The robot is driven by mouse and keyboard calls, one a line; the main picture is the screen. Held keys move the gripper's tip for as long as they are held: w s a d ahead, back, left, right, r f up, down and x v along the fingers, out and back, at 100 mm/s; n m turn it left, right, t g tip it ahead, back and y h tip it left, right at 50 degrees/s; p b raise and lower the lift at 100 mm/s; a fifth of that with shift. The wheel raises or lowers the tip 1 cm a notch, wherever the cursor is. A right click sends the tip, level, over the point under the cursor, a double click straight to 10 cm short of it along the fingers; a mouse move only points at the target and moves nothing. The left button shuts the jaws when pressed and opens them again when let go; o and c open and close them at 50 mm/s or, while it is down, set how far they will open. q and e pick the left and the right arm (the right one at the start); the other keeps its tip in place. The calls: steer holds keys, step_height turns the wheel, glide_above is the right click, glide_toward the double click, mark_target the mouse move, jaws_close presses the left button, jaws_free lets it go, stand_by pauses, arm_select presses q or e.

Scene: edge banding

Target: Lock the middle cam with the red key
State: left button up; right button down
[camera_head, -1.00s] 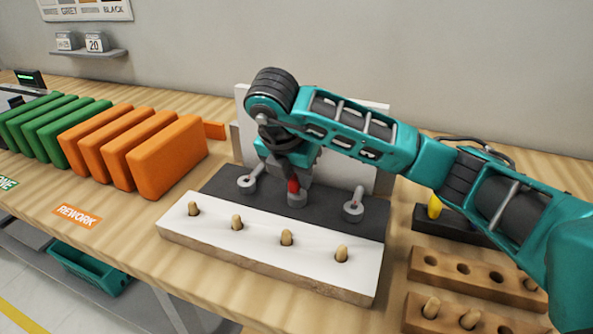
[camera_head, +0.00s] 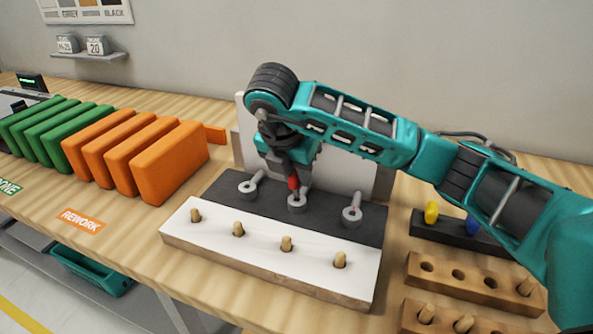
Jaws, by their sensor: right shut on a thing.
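The red key (camera_head: 293,182) points down over the middle cam (camera_head: 297,202), its tip at the cam's head; I cannot tell how deep it sits. My right gripper (camera_head: 291,168) is shut on the red key, above the dark block. The left cam (camera_head: 248,187) and the right cam (camera_head: 352,214) stand on either side, each a grey round head with a rod pointing up and away. The white-topped panel (camera_head: 270,248) with several wooden dowels lies in front of the cams. My left gripper is not in view.
A yellow key (camera_head: 431,212) and a blue key (camera_head: 472,225) stand in a dark holder at the right. Wooden dowel blocks (camera_head: 470,275) lie in front of it. Orange panels (camera_head: 168,165) and green panels (camera_head: 75,140) stand at the left.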

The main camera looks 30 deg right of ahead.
steer(key=shift+r+p, duration=1.45)
steer(key=shift+r, duration=0.35)
